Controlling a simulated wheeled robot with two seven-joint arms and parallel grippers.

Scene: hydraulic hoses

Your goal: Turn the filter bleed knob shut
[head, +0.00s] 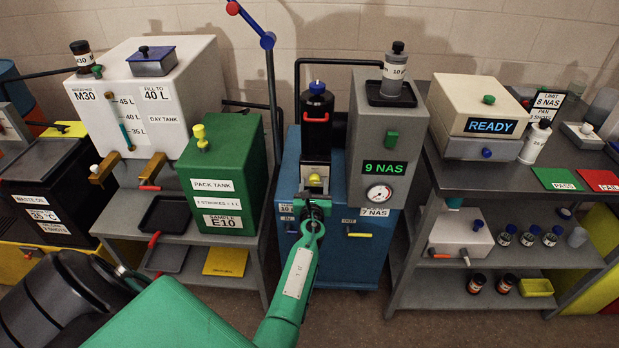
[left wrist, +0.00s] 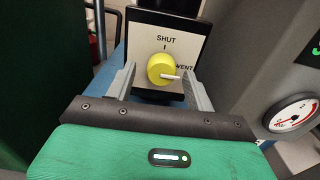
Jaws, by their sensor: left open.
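The yellow filter bleed knob (left wrist: 162,68) sits on a white plate (left wrist: 140,42) marked SHUT above and VENT to the right. Its white pointer points right, just below the VENT mark. My left gripper (left wrist: 160,85) is open, with one finger on each side of the knob; I cannot tell whether either touches it. In the head view the knob (head: 314,179) shows as a small yellow spot below the black filter housing (head: 317,125), and my left gripper (head: 316,205) is right in front of it. My right gripper is not in view.
A grey unit with a 9 NAS display (head: 384,168) and a round gauge (head: 378,194) stands close to the right of the knob. The green pack tank (head: 222,165) stands to the left. A blue cabinet (head: 340,262) is below. A dark pole (head: 272,100) rises behind the tank.

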